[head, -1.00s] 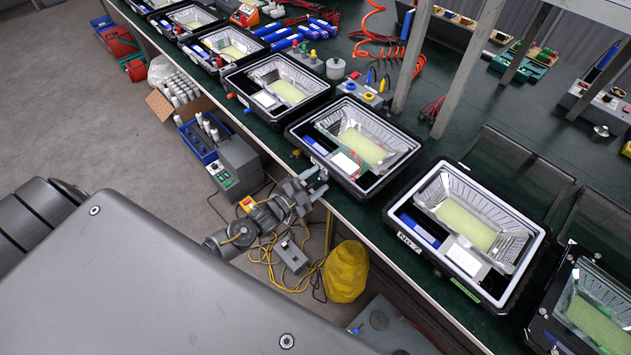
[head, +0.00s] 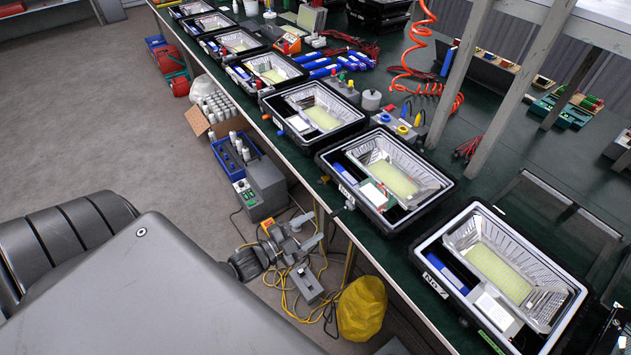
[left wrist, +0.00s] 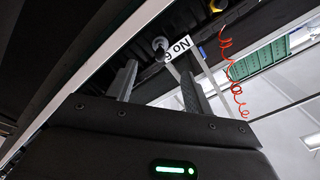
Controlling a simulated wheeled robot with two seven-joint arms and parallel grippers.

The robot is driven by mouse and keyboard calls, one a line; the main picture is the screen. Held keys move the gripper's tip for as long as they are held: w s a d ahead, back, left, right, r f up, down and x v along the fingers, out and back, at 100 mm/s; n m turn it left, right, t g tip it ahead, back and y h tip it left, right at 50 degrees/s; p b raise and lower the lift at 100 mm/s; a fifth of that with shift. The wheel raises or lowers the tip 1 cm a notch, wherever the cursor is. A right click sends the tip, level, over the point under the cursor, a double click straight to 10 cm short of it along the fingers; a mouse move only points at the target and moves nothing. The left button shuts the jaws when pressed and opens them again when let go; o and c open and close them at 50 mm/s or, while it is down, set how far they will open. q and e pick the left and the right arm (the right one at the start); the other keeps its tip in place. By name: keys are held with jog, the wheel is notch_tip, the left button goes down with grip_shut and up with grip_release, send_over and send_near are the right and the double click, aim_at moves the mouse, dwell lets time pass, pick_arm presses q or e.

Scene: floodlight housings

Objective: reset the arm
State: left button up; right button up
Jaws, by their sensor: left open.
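My left gripper (head: 316,228) is open and empty, low in the middle of the head view, off the near edge of the bench (head: 408,262). A white number label (left wrist: 181,48) and a round knob (left wrist: 160,45) show beyond the fingertips. My right gripper is not in view.
More housings line the bench, including one at right (head: 500,268). Grey posts (head: 455,80) rise from the bench. A yellow bag (head: 362,306), a grey box (head: 264,190) and yellow cable (head: 285,298) lie below the bench edge. Open floor (head: 90,110) is at left.

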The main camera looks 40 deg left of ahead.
pick_arm(q)
jog(key=shift+f, duration=0.1)
dwell(0.4)
jog(key=s+a+f+n+g+y, duration=0.25)
jog(key=s+f, duration=0.25)
jog(key=f, duration=0.5)
jog(key=s+a+f+n+g+y, duration=0.2)
jog(key=s+a+f+n+g, duration=0.15)
jog(key=s+f, duration=0.45)
jog(key=s+a+f+n+g+y, duration=0.2)
jog(key=s+a+f+g, duration=0.15)
jog(key=f, duration=0.95)
jog(key=s+d+f+n+g, duration=0.4)
jog(key=s+f, duration=0.4)
jog(key=s, duration=0.6)
jog(key=s+d+f+g, duration=0.2)
jog(key=s+d, duration=0.3)
jog(key=d, duration=0.2)
jog(key=shift+d+f+h, duration=0.35)
